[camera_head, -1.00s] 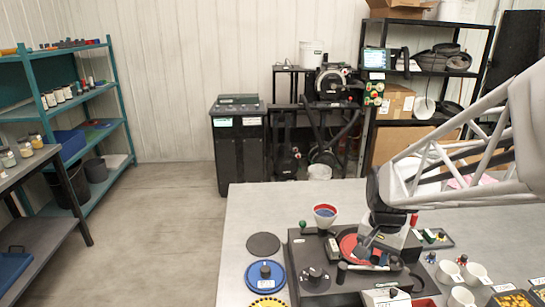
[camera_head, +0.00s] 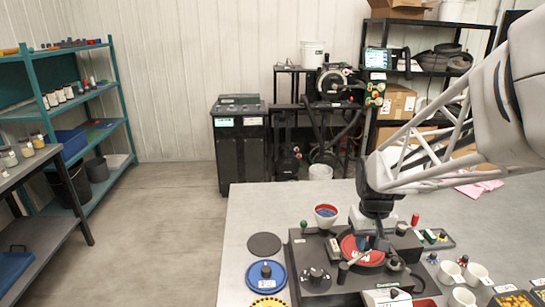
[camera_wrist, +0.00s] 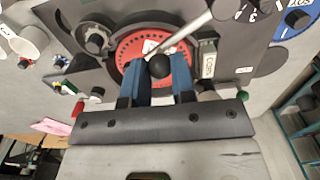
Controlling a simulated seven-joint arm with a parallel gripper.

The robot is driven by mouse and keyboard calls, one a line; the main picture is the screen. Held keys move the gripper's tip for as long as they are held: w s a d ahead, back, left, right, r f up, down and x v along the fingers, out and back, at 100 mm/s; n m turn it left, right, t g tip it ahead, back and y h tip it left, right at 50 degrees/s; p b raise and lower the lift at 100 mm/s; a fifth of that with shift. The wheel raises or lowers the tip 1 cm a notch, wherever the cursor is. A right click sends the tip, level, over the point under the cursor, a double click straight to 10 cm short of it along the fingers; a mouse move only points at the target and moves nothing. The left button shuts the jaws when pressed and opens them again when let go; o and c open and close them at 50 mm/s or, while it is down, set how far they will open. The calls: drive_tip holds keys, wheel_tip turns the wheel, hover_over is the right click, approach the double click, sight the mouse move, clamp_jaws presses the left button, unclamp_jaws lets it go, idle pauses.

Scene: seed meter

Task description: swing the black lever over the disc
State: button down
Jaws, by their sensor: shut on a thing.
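The black lever has a black ball knob (camera_wrist: 160,65) on a pale metal rod (camera_wrist: 185,35). In the wrist view the rod runs from the knob up and right to a black pivot post, which shows in the head view (camera_head: 343,268). The red disc (camera_wrist: 131,48) lies under the knob and rod, inside a dark machine; it also shows in the head view (camera_head: 349,246). My gripper (camera_wrist: 160,72) has its blue fingers closed around the knob above the disc. In the head view my gripper (camera_head: 371,243) is over the disc's right part, and its grip is partly hidden.
A funnel cup (camera_head: 326,213) stands at the machine's back left. A blue disc (camera_head: 266,274) and a dark disc (camera_head: 264,244) lie left of it. White cups (camera_head: 476,272) stand to the right. The table's back left is clear.

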drive_tip(key=shift+w+a+n, duration=0.35)
drive_tip(key=shift+w+n, duration=0.1)
drive_tip(key=shift+n, duration=0.45)
drive_tip(key=shift+w+a+n, duration=0.3)
drive_tip(key=shift+w+n, duration=0.1)
drive_tip(key=shift+n, duration=0.5)
drive_tip(key=c, duration=0.9)
unclamp_jaws()
drive_tip(key=shift+c, duration=0.2)
drive_tip(key=shift+r, duration=0.1)
wheel_tip(320, 180, up, 8)
